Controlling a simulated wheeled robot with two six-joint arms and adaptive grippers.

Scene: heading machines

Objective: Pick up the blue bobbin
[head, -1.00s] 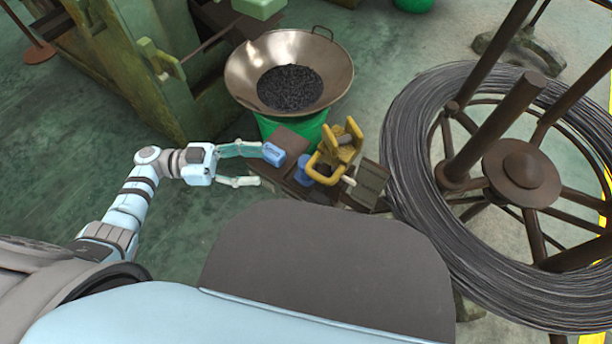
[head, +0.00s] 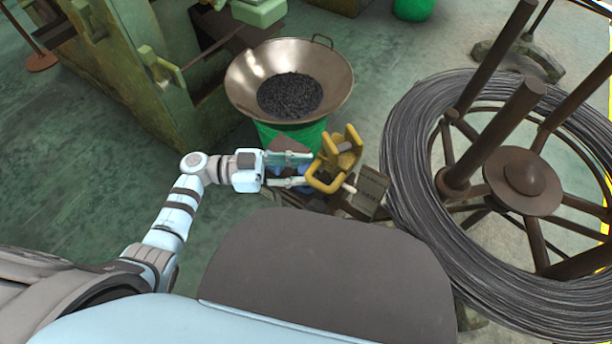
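The blue bobbin (head: 303,170) is on the small brown stand beside the yellow clamp-like fixture. Only bits of blue show, as my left gripper's fingers cover most of it. My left gripper (head: 308,169) reaches in from the left, its two fingers apart with one on the far side and one on the near side of the bobbin. Whether the fingers touch it is not clear. My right gripper is not in view.
The yellow fixture (head: 334,162) stands just right of my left fingertips. A metal bowl of dark pieces (head: 241,78) on a green drum is behind. A big wire coil (head: 405,140) on a brown spool fills the right. Green machinery (head: 140,90) stands at the back left.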

